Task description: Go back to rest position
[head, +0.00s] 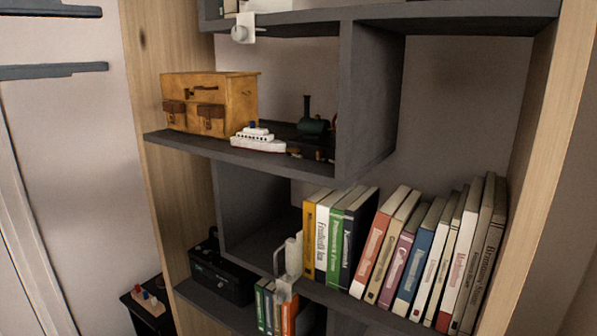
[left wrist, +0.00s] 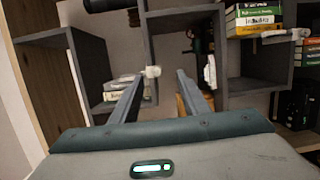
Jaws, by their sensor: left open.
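My left gripper (head: 103,40) comes in at the top left of the head view, its two dark fingers well apart and nothing between them. It is left of the wooden-sided shelf unit (head: 160,105), in front of the pale wall in the picture, and touches nothing that I can see. In the left wrist view the open fingers (left wrist: 161,76) point toward grey shelves. A small white fitting (left wrist: 152,72) shows between their tips, farther off on a shelf edge. My right gripper is in neither view.
A tan case (head: 240,98) and a toy boat (head: 258,138) stand on the middle shelf (head: 200,147). A row of books (head: 410,250) stands below right. A white fitting (head: 292,258) is on the lower shelf edge. The space around my left gripper looks clear.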

